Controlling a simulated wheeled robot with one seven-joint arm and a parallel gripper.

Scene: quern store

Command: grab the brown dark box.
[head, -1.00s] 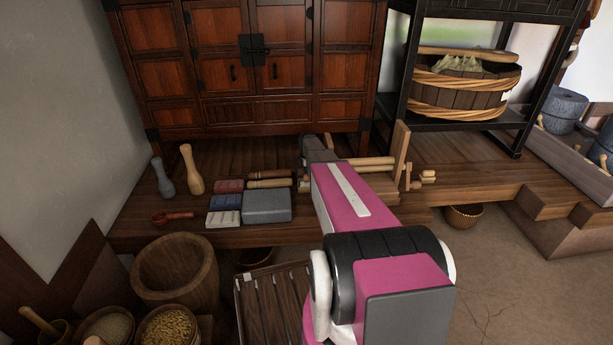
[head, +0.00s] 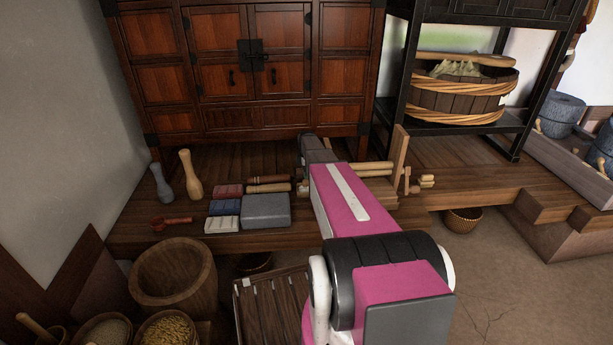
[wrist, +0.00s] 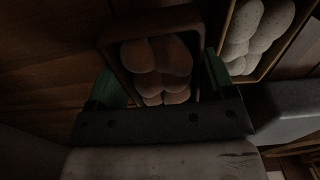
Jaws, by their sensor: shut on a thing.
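In the wrist view, a dark brown open box (wrist: 150,22) holds several reddish-brown rounded lumps. My gripper (wrist: 162,78) has its green fingers on the left and right sides of this box, shut on it. The lower part of the box is hidden behind the dark gripper body. In the head view my arm hides both the gripper and the box.
Next to it on the right in the wrist view is a lighter box (wrist: 229,30) of pale speckled lumps.

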